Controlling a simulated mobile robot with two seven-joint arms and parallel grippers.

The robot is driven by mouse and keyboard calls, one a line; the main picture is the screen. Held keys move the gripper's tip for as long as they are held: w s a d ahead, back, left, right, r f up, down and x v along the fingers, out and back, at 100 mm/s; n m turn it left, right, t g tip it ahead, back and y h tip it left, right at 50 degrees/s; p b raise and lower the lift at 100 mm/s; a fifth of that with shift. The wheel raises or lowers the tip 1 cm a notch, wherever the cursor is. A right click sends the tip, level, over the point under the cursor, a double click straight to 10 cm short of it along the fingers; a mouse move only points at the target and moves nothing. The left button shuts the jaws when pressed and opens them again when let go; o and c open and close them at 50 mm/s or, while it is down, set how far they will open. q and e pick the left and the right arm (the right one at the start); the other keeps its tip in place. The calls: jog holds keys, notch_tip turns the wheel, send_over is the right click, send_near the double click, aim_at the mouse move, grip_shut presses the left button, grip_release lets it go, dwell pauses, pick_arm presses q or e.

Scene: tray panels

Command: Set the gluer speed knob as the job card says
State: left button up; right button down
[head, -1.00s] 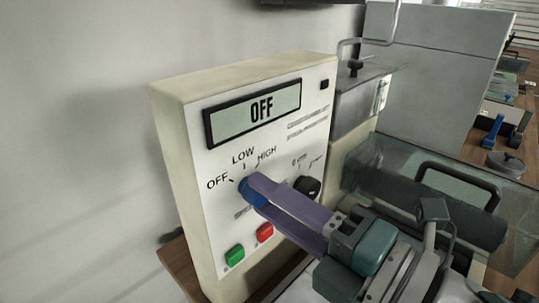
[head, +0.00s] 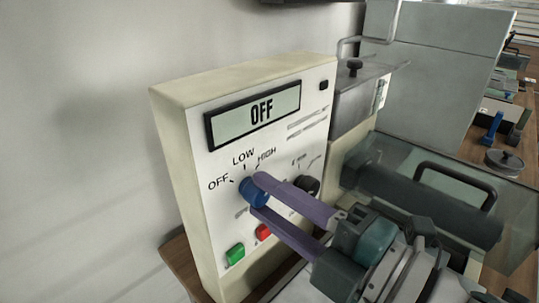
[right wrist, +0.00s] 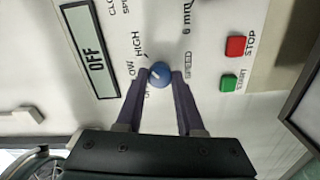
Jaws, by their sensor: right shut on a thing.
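The blue speed knob (head: 248,191) is on the white front of the gluer control box (head: 205,170), below the labels OFF, LOW and HIGH. The display (head: 252,114) reads OFF. My right gripper (head: 258,195) is shut on the knob, one finger on either side of it. In the right wrist view the knob (right wrist: 159,75) sits between the tips of my right gripper (right wrist: 160,76). A small pale mark shows on the knob, but I cannot tell which label it points to. The job card cannot be made out. My left gripper is out of view.
A green button (head: 235,254) and a partly hidden red button (head: 263,232) are below the knob. A black knob (head: 307,186) is close to its right. A clear cover with a black handle (head: 460,180) stands to the right, near my right arm.

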jog(key=c, duration=0.5)
grip_release()
jog(key=shift+s+d, duration=0.1)
jog(key=v, duration=0.9)
jog(key=shift+s+d, duration=0.25)
jog(key=shift+w+r, duration=0.1)
